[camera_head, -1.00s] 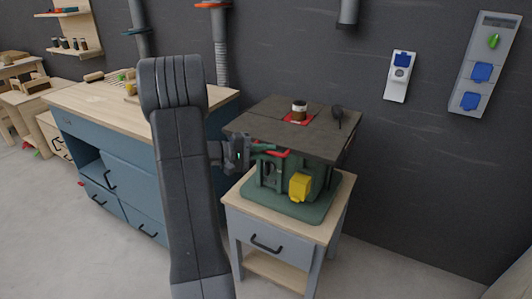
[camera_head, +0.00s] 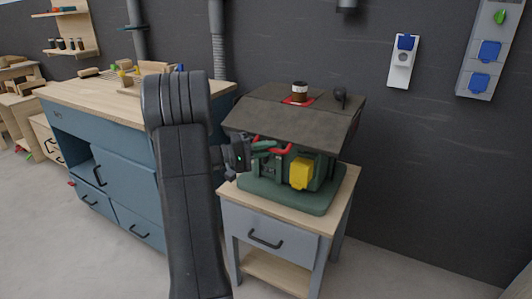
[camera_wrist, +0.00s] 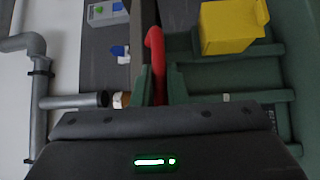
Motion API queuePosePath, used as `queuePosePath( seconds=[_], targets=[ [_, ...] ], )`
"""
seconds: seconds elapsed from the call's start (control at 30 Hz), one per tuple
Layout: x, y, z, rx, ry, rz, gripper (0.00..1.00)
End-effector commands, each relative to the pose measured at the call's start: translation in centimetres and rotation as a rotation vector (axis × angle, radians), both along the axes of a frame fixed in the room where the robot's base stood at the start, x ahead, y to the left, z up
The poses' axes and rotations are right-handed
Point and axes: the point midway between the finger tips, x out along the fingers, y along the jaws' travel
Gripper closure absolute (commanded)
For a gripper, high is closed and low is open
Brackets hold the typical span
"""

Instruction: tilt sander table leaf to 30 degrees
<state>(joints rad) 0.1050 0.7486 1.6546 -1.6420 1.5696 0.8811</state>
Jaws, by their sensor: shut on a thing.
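The sander is a green machine (camera_head: 285,197) with a dark table top (camera_head: 275,95). Its front table leaf (camera_head: 290,127) slopes down toward me; I cannot read the exact angle. A brown and white drum (camera_head: 299,90) stands in a red insert on top. My gripper (camera_head: 262,148) is at the left front of the sander, under the leaf's edge. It is shut on a red lever (camera_wrist: 157,50), which rises between green pieces in the wrist view. A yellow box (camera_head: 301,173) is on the sander's front and shows in the wrist view (camera_wrist: 228,27).
The sander stands on a small cabinet (camera_head: 268,238) with a drawer. A blue workbench (camera_head: 120,165) with a wooden top is close on the left. A dark knob (camera_head: 340,95) sits on the sander's table. Sockets (camera_head: 403,60) hang on the wall. The floor at right is clear.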

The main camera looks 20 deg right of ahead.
Motion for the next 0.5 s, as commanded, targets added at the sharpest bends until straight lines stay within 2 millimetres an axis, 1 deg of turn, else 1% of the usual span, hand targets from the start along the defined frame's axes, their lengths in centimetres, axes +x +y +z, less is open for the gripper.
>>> queuePosePath(
  seconds=[0.03,0.1,0.3,0.5],
  targets=[
    [0.1,-0.1,-0.7,0.001,0.001,0.001,1.00],
    [0.3,-0.3,-1.1,0.002,0.001,0.001,1.00],
    [0.6,-0.6,-1.7,0.002,0.001,0.001,1.00],
    [0.7,-0.7,-1.9,0.001,0.002,0.001,1.00]
  ],
)
